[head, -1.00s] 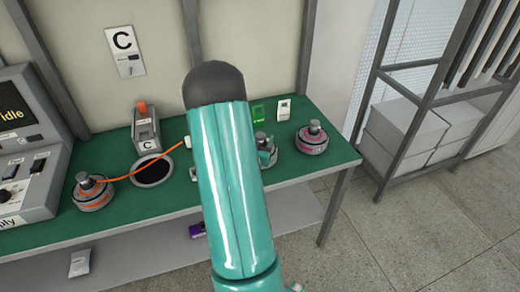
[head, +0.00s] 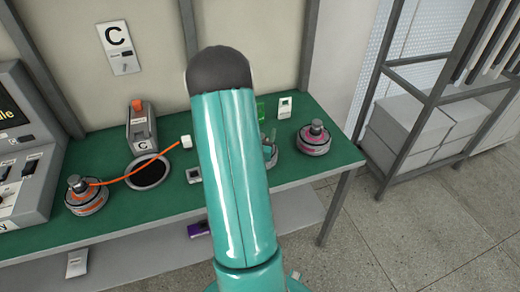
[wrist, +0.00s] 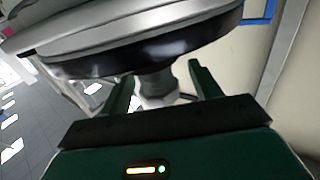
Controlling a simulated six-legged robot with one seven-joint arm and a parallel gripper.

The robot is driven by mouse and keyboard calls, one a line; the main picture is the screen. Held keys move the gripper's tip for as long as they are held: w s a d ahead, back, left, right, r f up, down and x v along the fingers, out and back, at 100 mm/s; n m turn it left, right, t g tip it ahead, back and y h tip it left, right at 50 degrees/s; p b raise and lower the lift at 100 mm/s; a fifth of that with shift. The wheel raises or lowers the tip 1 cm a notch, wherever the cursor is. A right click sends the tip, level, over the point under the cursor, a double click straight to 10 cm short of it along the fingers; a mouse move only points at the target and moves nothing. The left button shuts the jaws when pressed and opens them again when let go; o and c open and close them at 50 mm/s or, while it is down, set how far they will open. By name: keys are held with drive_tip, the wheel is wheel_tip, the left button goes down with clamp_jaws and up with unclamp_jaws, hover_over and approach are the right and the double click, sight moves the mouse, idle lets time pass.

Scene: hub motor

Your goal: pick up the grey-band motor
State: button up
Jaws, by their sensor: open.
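In the wrist view a motor fills the top, a wide pale disc with a dark rim (wrist: 150,50) and a metal shaft (wrist: 158,88). My gripper (wrist: 161,72) is open, its two green fingers on either side of the shaft. A gap shows beside each finger. In the head view my teal arm hides most of this motor; only a sliver of its base (head: 273,160) shows at the arm's right edge. Its band colour is not clear in either view.
The magenta-band motor (head: 313,138) stands close to the right. The orange-band motor (head: 85,195) stands at the left with an orange cable. A round dark opening (head: 149,172) and a C-marked block (head: 140,128) sit between. The green bench (head: 240,190) ends at the right.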

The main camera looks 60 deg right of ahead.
drive_tip(key=shift+d, duration=0.2)
drive_tip(key=shift+w, duration=0.1)
drive_tip(key=shift+a, duration=0.1)
clamp_jaws()
drive_tip(key=shift+r, duration=0.15)
